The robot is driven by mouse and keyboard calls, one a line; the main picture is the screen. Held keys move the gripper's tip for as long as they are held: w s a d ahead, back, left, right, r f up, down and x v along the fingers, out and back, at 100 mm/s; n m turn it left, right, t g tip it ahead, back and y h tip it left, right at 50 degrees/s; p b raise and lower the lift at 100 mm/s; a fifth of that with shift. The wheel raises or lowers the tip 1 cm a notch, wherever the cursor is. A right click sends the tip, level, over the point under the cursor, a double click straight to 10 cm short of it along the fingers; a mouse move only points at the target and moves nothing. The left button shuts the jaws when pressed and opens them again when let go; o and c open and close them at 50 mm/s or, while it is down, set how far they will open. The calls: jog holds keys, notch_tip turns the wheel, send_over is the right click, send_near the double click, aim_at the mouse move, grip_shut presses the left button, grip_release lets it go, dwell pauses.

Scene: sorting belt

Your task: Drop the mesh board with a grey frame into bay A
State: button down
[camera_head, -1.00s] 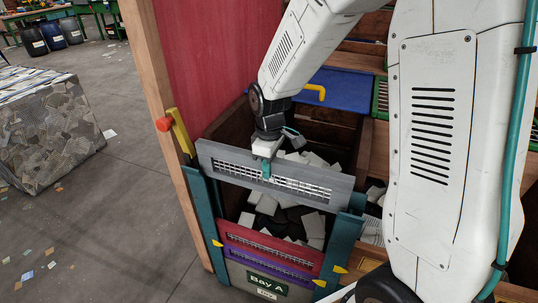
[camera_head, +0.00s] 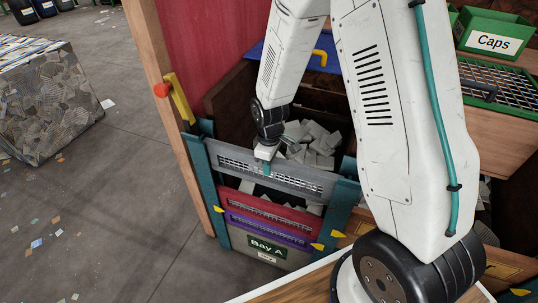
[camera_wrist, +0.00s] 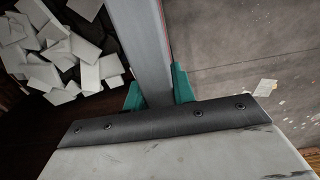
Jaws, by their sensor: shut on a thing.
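The mesh board with a grey frame (camera_head: 310,186) is in my gripper (camera_head: 266,168), which is shut on its upper edge near the middle. In the wrist view the grey frame (camera_wrist: 140,45) runs between the teal fingertips (camera_wrist: 158,92). The board spans the front of bay A (camera_head: 268,244), its ends at the teal left post (camera_head: 203,185) and right post (camera_head: 338,222). A red mesh board (camera_head: 265,207) and a purple one (camera_head: 265,229) sit lower between the posts. A narrow gap shows between grey and red boards. Whether both ends are inside the post slots is unclear.
White and grey pieces (camera_head: 320,140) fill the bin behind the boards. A wooden upright with a yellow handle (camera_head: 178,100) and red knob stands at the left. A green Caps bin (camera_head: 495,38) is at the right. Open floor lies left.

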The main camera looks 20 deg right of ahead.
aim_at(269, 179)
notch_tip(269, 179, down, 10)
jog(key=shift+f, duration=0.2)
dwell(0.3)
jog(key=shift+f, duration=0.1)
jog(key=shift+f, duration=0.6)
jog(key=c, duration=1.1)
grip_release()
jog(key=shift+r, duration=0.15)
notch_tip(269, 179, up, 8)
jog(key=shift+f, duration=0.2)
